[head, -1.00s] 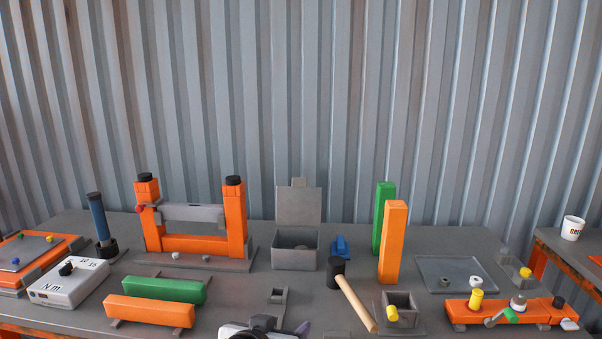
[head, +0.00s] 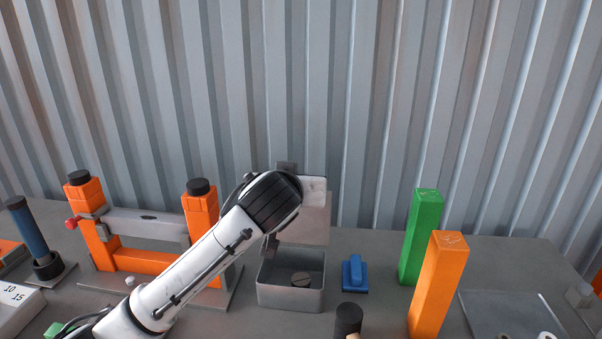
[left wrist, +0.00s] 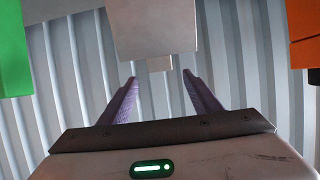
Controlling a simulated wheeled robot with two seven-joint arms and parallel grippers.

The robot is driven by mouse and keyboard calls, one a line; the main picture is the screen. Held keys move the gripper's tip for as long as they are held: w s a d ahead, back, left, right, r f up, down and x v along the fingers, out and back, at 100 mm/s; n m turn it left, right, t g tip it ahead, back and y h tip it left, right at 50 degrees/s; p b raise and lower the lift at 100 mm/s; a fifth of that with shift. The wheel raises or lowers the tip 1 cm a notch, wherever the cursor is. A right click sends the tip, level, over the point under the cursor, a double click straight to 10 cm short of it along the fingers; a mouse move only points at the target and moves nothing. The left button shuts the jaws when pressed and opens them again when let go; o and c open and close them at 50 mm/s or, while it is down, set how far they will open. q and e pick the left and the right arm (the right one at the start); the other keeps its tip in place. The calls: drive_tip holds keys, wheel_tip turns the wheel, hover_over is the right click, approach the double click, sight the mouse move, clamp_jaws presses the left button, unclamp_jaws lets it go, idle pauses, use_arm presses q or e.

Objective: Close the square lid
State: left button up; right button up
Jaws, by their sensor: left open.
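The grey square lid (head: 312,222) stands upright, open, at the back of the grey box (head: 290,297) in the head view. A small tab (head: 287,168) sticks up from its top edge. A dark round piece lies inside the box. My left arm reaches across in front of the lid and hides part of it; its fingers are hidden in the head view. In the left wrist view the lid (left wrist: 155,28) hangs from the top, tab downward. My left gripper (left wrist: 160,78) is open, its purple fingertips apart on either side below the tab. No contact is visible. My right gripper is out of view.
An orange frame (head: 203,215) stands left of the box. A blue piece (head: 354,274) lies right of it. Tall green (head: 420,237) and orange (head: 438,287) posts stand further right. A black mallet head (head: 348,320) is in front. A corrugated wall rises behind.

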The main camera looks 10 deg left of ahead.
use_arm(q)
drive_tip(key=x, duration=0.5)
drive_tip(key=shift+w+f+p, duration=0.15)
drive_tip(key=shift+w+p, duration=0.15)
drive_tip(key=shift+w, duration=0.1)
drive_tip(key=shift+x, duration=0.8)
clamp_jaws()
drive_tip(key=shift+s+f+b, duration=0.15)
drive_tip(key=shift+s+b, duration=0.2)
drive_tip(key=shift+b, duration=0.25)
drive_tip(key=s+t+b, duration=0.4)
drive_tip(key=s+b, duration=0.2)
drive_tip(key=s, duration=0.3)
drive_tip(key=shift+r+b, duration=0.25)
drive_tip(key=shift+b, duration=0.05)
